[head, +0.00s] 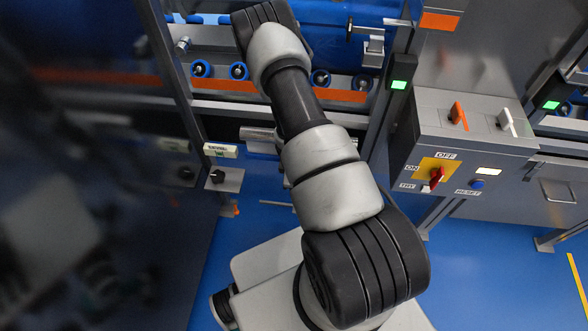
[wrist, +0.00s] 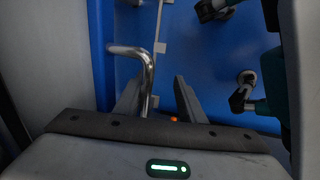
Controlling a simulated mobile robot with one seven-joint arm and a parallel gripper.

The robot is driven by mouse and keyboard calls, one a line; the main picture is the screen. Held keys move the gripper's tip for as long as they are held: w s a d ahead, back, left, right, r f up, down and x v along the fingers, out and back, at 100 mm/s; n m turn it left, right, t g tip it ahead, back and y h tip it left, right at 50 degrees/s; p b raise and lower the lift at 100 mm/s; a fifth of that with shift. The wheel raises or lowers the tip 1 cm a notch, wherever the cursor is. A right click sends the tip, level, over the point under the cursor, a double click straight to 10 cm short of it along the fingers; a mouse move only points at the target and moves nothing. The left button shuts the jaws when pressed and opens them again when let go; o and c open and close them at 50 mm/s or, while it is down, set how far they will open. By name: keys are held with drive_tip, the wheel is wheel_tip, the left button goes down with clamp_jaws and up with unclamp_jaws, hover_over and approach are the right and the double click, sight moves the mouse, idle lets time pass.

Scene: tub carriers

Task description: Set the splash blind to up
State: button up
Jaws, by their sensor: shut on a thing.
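In the wrist view my gripper (wrist: 160,80) shows two dark fingers pointing away from the camera. A bent silver bar (wrist: 147,72) runs down beside and behind the left finger, and the jaws are shut on it. The exact contact is hidden. I cannot tell whether this bar is the splash blind's handle, and no part is clearly recognisable as the blind. In the head view my arm reaches to the rear blue-and-grey machine, and my gripper is hidden behind it.
A grey control box (head: 440,150) with a red knob (head: 437,178) and orange and white levers stands right. A dark panel on a post (head: 170,75) fills the left. Blue-rimmed rollers (head: 239,71) line the machine. Blue floor (head: 262,215) is clear near my base.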

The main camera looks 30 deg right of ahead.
drive_tip(key=r, duration=0.4)
drive_tip(key=s+a+r+p, duration=0.1)
drive_tip(key=r, duration=0.3)
drive_tip(key=s+a+r, duration=0.1)
drive_tip(key=r, duration=0.3)
drive_tip(key=shift+s+p, duration=0.2)
drive_tip(key=shift+p, duration=0.2)
drive_tip(key=shift+s+r, duration=0.2)
drive_tip(key=shift+r, duration=0.25)
drive_tip(key=shift+w, duration=0.35)
drive_tip(key=shift+s+r+p, duration=0.15)
drive_tip(key=shift+r+p, duration=1.5)
drive_tip(key=shift+r, duration=0.9)
wheel_tip(320, 180, up, 15)
drive_tip(key=s+a+p, duration=0.1)
drive_tip(key=s+p, duration=0.1)
drive_tip(key=p, duration=0.7)
drive_tip(key=shift+a+p, duration=0.3)
drive_tip(key=shift+p, duration=0.1)
drive_tip(key=shift+s+f, duration=0.1)
